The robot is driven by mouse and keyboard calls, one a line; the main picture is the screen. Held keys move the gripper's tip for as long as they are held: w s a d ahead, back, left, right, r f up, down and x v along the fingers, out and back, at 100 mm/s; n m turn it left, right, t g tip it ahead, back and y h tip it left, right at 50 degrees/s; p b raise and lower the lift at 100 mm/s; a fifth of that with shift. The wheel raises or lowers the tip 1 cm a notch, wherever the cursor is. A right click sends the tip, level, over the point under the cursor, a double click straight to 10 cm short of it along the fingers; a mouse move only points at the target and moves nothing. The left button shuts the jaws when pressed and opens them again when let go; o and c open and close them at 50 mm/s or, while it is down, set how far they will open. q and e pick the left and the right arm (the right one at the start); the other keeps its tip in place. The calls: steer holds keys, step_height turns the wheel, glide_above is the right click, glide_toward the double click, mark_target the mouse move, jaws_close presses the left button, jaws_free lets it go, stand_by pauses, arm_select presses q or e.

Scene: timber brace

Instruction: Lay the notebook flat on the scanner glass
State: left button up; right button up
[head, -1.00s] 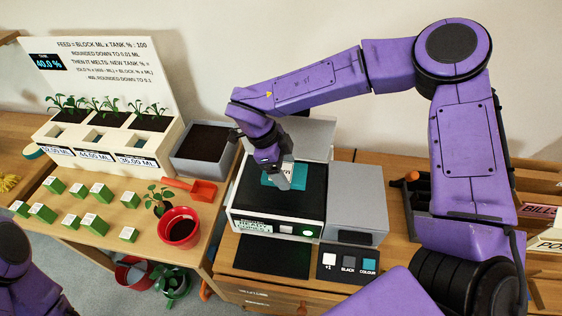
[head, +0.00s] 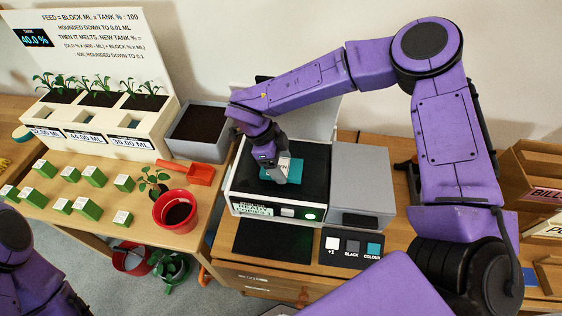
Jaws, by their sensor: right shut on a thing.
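The notebook (head: 296,171) is small and teal with a white label, partly hidden by my right gripper. My right gripper (head: 279,176) is shut on its left part. The notebook is over the black scanner glass (head: 312,190), towards its back half, and looks roughly flat. I cannot tell whether it touches the glass. The scanner (head: 240,198) has a raised pale lid behind the glass and a lit green button on its front. My left arm shows at the lower left edge, but its gripper is out of view.
A grey box (head: 362,188) stands right of the scanner. A red pot (head: 176,211), red scoop (head: 187,172) and several green blocks are to the left.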

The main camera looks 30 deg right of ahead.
steer(key=shift+s, duration=0.1)
steer(key=shift+f, duration=0.3)
steer(key=shift+f, duration=0.2)
steer(key=o, duration=1.1)
steer(key=b+v, duration=0.1)
steer(key=v, duration=0.9)
steer(key=shift+r+b, duration=0.3)
steer(key=shift+f, duration=0.1)
